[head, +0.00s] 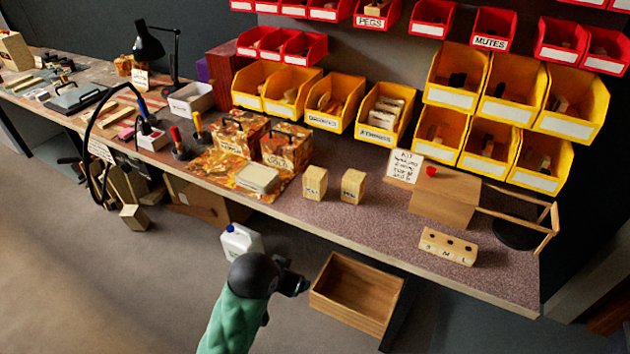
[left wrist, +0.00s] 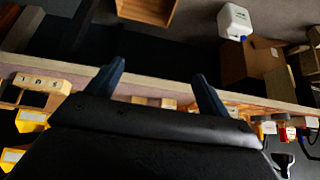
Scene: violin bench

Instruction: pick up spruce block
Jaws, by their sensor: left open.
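Two small pale wooden blocks stand upright near the bench's front edge, a left block (head: 315,183) and a right block (head: 352,186). Each has a dark label too small to read, so I cannot tell which is spruce. My left gripper (head: 293,281) is in front of and below the bench edge, beside the open drawer, apart from both blocks. In the left wrist view its fingers (left wrist: 157,87) are spread and empty. Pale block faces (left wrist: 168,103) show beyond the bench edge between them, partly hidden by the gripper body. My right gripper is not in view.
An open wooden drawer (head: 358,291) juts out below the bench (head: 330,221). A white jug (head: 240,241) stands behind my arm. Patterned tins (head: 286,148) stand left of the blocks, a holed block (head: 448,246) lies right, and yellow bins (head: 385,111) stand behind.

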